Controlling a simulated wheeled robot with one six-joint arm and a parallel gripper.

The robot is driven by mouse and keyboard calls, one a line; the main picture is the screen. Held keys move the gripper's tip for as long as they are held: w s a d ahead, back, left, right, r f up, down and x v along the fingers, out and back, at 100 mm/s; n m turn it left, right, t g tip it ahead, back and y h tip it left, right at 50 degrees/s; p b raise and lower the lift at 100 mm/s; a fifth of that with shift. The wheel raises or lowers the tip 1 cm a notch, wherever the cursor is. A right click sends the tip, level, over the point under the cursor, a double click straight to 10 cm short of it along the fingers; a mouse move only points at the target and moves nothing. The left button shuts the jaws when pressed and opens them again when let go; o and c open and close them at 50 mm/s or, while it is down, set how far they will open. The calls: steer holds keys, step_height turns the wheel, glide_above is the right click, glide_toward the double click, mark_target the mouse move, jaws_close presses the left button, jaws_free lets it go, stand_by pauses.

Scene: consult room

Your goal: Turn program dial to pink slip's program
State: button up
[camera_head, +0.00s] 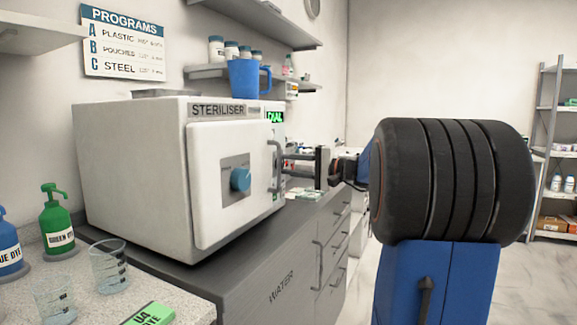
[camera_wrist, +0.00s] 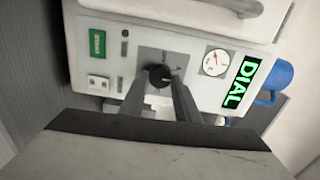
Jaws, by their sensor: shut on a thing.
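The white steriliser (camera_head: 135,160) stands on the grey counter. In the wrist view, its control panel (camera_wrist: 205,95) carries a black round dial (camera_wrist: 159,75) on a grey plate with small markings too blurred to read. My gripper (camera_wrist: 160,92) is shut on this dial, one finger on each side. In the head view, my gripper (camera_head: 300,163) reaches the steriliser's right side, and the dial is hidden there. I cannot make out a pink slip.
A PROGRAMS sign (camera_head: 123,44) lists A plastic, B pouches, C steel. The steriliser's closed door has a blue knob (camera_head: 240,180) and a handle (camera_head: 275,165). The panel has a gauge (camera_wrist: 215,62) and a green switch (camera_wrist: 97,43). A blue jug (camera_head: 243,78) stands on top.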

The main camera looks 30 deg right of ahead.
steer(key=m, duration=0.6)
steer(key=shift+f, duration=0.15)
stand_by(0.4)
steer(key=o, duration=1)
steer(key=v, duration=1.7)
steer(key=shift+s+d, duration=0.1)
steer(key=shift+s, duration=0.1)
steer(key=shift+s+d, duration=0.1)
